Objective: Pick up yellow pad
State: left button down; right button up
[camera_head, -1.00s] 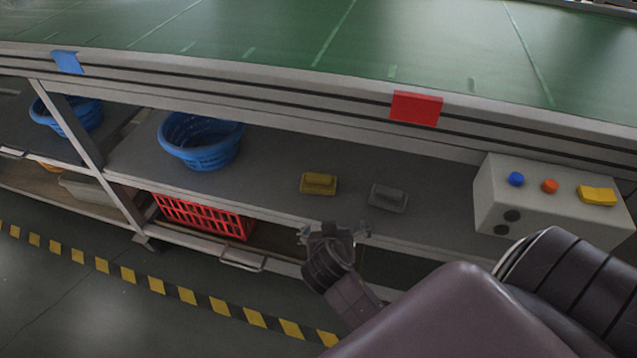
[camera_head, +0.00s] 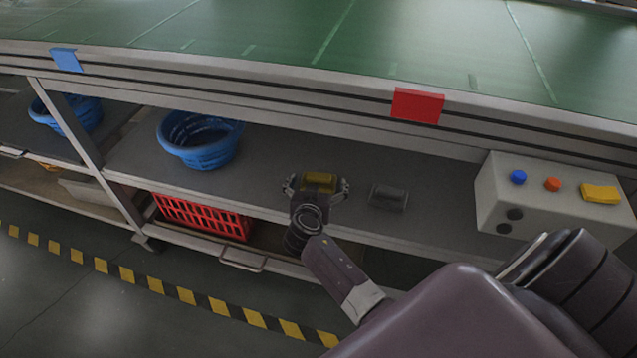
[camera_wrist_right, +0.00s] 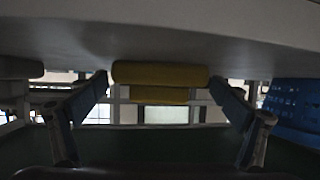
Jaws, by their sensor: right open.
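The yellow pad (camera_head: 319,179) is a small block with a raised handle on the grey shelf under the green conveyor. My right gripper (camera_head: 317,187) is at the pad, open, with one finger on each side of it. The gripper partly covers the pad in the head view. In the right wrist view the yellow pad (camera_wrist_right: 160,74) lies between the two spread fingers (camera_wrist_right: 160,92), with a gap on both sides. My left gripper is not in view.
A grey pad (camera_head: 388,197) lies just right of the yellow one. A blue basket (camera_head: 200,155) stands to the left on the shelf (camera_head: 262,165), a red crate (camera_head: 203,217) below. A control box (camera_head: 490,190) stands at right. The conveyor edge overhangs behind.

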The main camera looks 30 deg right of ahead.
jog(key=shift+w+d+f, duration=0.15)
jog(key=shift+w+d, duration=0.1)
jog(key=shift+c, duration=0.2)
jog(key=c, duration=1.2)
jog(key=shift+r, duration=0.25)
